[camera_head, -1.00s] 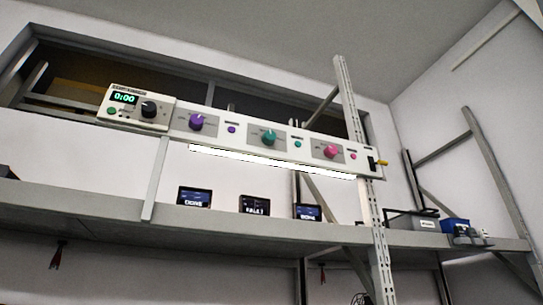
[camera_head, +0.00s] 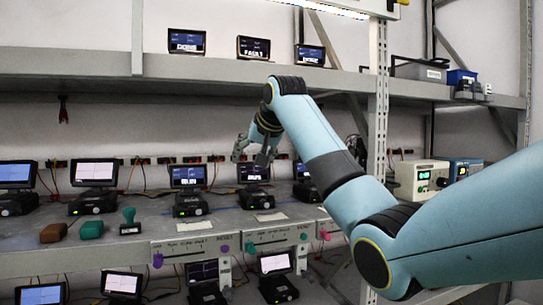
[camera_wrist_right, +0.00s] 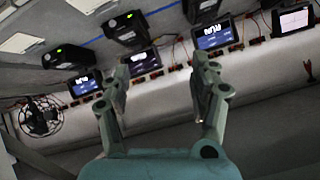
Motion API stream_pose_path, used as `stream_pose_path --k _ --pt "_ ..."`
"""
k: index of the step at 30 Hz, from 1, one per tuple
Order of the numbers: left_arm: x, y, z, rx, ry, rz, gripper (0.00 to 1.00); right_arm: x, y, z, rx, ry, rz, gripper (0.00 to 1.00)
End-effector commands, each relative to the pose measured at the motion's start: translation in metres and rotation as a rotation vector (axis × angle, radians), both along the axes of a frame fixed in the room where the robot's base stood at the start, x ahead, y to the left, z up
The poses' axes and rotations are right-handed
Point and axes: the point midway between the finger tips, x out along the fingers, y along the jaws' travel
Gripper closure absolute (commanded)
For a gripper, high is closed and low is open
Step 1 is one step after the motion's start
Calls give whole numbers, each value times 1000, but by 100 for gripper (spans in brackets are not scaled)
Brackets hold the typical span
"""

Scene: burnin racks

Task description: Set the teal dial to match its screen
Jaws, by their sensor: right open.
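A teal dial (camera_head: 250,248) sits on the pale panel on the lower shelf's front edge, between a purple dial (camera_head: 157,260) and a pink dial (camera_head: 325,235). Its setting is too small to read. A lit screen (camera_head: 253,173) stands on the shelf above it; I cannot tell if this is the dial's own screen. My right gripper (camera_head: 253,153) hangs open and empty in front of that screen, above and apart from the teal dial. It shows open in the right wrist view (camera_wrist_right: 163,104), with nothing between its fingers. My left gripper is not in view.
Several screens on dark stands line the shelf. A brown block (camera_head: 54,232), a teal block (camera_head: 91,229) and a stamp (camera_head: 130,222) lie at left. An upright post (camera_head: 378,110) stands behind my right arm. Three small screens, one a FAIL screen (camera_head: 253,48), stand on the upper shelf.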

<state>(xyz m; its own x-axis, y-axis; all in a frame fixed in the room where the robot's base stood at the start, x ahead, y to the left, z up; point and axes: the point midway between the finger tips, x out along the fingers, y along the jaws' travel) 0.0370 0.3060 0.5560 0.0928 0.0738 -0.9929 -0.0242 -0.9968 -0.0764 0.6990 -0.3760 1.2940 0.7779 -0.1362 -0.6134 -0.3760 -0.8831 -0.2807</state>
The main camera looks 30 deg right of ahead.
Motion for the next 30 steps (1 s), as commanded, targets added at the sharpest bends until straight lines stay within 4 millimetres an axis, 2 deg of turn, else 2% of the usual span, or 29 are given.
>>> stream_pose_path --k 1,2,3,5,6,9,12,15,19,23,30 --pt "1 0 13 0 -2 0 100 -1 -3 75 -2 -84 -7 38" --pt "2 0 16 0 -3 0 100 -4 -4 112 -3 -130 -12 38" --pt "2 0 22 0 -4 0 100 -10 -6 160 -3 -188 -16 38" --pt "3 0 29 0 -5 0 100 -24 -8 230 -6 -278 -23 38" --pt "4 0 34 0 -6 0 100 -36 -10 275 -8 -338 -28 38" --pt "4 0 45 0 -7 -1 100 -69 -13 370 -11 -474 -38 38" --pt "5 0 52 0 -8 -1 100 -99 -16 437 -16 -576 -45 38" --pt "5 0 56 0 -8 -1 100 -120 -18 475 -19 -639 -49 38" --pt "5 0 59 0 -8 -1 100 -125 -19 490 -20 -665 -51 38" --pt "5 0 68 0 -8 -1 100 -108 -22 491 -20 -663 -51 38" --pt "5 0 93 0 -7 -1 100 -61 -31 493 -20 -662 -51 38"
